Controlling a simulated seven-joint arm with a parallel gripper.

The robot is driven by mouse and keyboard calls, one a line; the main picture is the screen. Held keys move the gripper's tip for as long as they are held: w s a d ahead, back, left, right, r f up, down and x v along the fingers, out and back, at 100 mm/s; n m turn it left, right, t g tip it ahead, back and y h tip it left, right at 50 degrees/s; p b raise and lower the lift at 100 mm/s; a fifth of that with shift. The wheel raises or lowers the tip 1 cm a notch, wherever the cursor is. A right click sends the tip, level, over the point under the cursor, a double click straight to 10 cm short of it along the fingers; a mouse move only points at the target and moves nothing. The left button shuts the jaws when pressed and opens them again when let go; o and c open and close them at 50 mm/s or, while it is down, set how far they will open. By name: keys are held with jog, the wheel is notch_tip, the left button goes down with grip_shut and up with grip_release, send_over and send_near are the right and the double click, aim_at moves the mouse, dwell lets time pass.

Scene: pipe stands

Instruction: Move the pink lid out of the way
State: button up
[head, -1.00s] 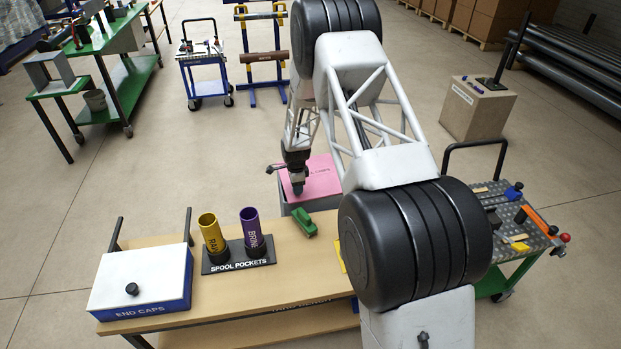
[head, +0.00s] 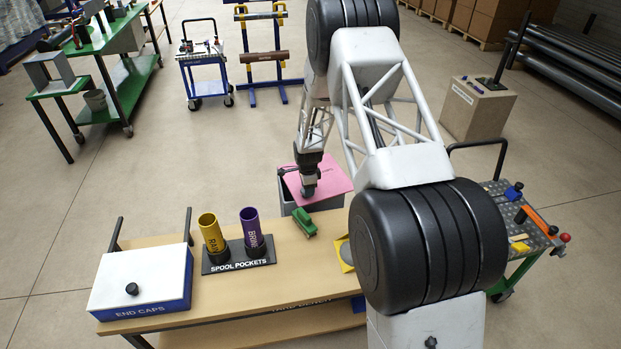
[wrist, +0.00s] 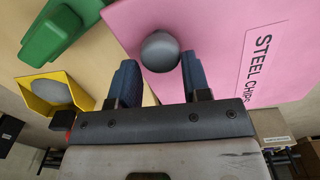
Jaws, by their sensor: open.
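The pink lid (head: 335,178) lies askew on the grey bin (head: 285,196), shifted to the right so that a dark strip of the bin's opening shows at the left. In the wrist view the pink lid (wrist: 215,45) bears the words STEEL CHIPS, partly cut off, and has a round grey knob (wrist: 160,52). My gripper (wrist: 158,62) is open, with its two blue fingers on either side of the knob and small gaps showing. In the head view my gripper (head: 308,190) is low over the lid; its fingers are too small to make out there.
A green object (head: 304,222) and a yellow holder (head: 346,255) with a grey round piece are on the wooden bench (head: 300,265) near the bin. Spool pockets (head: 238,262) with two tubes and an END CAPS box (head: 140,280) stand left. A cart (head: 525,215) stands right.

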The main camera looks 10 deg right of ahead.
jog(key=shift+s+d, duration=0.4)
jog(key=shift+d, duration=0.3)
jog(key=shift+s+d, duration=0.35)
jog(key=shift+d, duration=0.4)
jog(key=shift+s+d, duration=0.4)
jog(key=shift+d, duration=0.3)
jog(key=shift+d, duration=0.15)
jog(key=shift+s+d, duration=0.3)
jog(key=shift+d, duration=1.25)
jog(key=shift+s+d, duration=0.3)
jog(key=shift+d, duration=1.2)
jog(key=shift+s+d, duration=0.3)
jog(key=shift+d, duration=1.25)
jog(key=shift+d, duration=0.15)
jog(key=shift+s+d, duration=0.15)
jog(key=shift+d, duration=1.4)
jog(key=shift+s+d, duration=0.2)
jog(key=shift+d, duration=1.4)
jog(key=shift+s+d, duration=0.15)
jog(key=shift+d, duration=1.4)
jog(key=shift+d, duration=0.2)
jog(key=shift+s+d, duration=0.15)
jog(key=shift+d, duration=1.4)
jog(key=shift+s+d, duration=0.15)
jog(key=shift+d, duration=1.4)
jog(key=shift+s+d, duration=0.15)
jog(key=shift+d, duration=1.4)
